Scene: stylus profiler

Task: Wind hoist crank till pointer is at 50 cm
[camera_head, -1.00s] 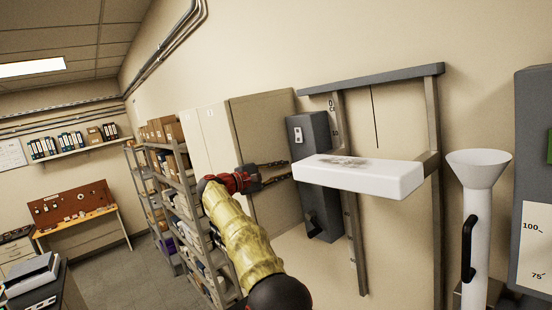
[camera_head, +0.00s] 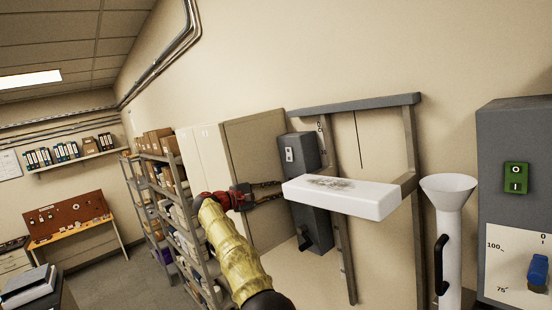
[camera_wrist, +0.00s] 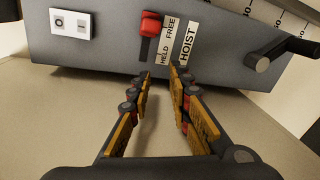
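The hoist is a tall grey box (camera_head: 298,150) on the wall; in the wrist view its labelled face (camera_wrist: 220,50) lies across the top. A red-knobbed lever (camera_wrist: 150,27) sits beside the FREE and HELD label, with its knob level with FREE. The black crank (camera_wrist: 285,45) is at the right of the wrist view and low on the box in the head view (camera_head: 304,239). My gripper (camera_wrist: 160,75) is open and empty, its fingertips just short of the lever, away from the crank. A scale (camera_head: 321,135) runs beside the box; I cannot make out its pointer.
A white platform (camera_head: 365,200) juts out on a grey frame (camera_head: 412,140), hiding part of the hoist. A white funnel-topped tube (camera_head: 447,215) and a grey cabinet with a green switch (camera_head: 516,178) stand right. Shelving (camera_head: 185,205) stands left.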

